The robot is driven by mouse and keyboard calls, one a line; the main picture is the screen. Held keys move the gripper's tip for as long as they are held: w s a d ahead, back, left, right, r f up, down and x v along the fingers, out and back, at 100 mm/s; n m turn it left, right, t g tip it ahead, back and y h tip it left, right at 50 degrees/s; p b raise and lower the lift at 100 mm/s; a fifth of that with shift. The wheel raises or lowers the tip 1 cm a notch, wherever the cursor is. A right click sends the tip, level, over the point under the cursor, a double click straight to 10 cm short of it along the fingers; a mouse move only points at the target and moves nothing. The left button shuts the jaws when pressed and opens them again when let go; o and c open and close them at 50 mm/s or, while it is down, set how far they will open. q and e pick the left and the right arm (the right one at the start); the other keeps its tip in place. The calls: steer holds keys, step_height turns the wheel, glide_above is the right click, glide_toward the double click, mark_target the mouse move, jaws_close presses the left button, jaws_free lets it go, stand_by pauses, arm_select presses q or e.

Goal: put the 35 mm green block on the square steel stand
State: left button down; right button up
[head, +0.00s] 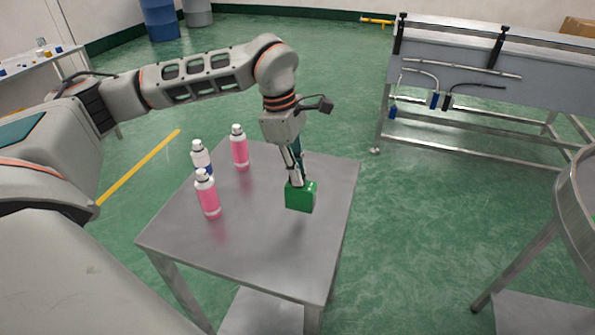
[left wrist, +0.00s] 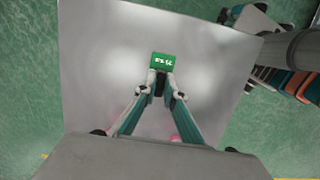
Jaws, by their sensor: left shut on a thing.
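The green block (head: 301,197) is at the right part of the square steel stand (head: 262,252) in the head view. My left gripper (head: 298,182) comes down on it from above and is shut on its top part. In the left wrist view the green block (left wrist: 177,62) shows white marking and sits between the fingertips of my left gripper (left wrist: 162,78), over the grey stand top (left wrist: 100,70). I cannot tell whether the block touches the stand or hangs just above it. My right gripper is not in view.
Two pink bottles (head: 208,194) (head: 239,147) and a blue-and-white bottle (head: 201,158) stand on the stand's left part. The front of its top is bare. A steel conveyor frame (head: 480,75) stands at the back right, and a round steel table (head: 578,200) at the right edge.

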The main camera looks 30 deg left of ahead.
mark_target(288, 181)
arm_select(q)
steer(key=c, duration=2.1)
jaws_free()
steer(key=shift+f, duration=0.1)
steer(key=shift+c, duration=0.2)
steer(key=v, duration=1.2)
steer(key=shift+d, duration=0.1)
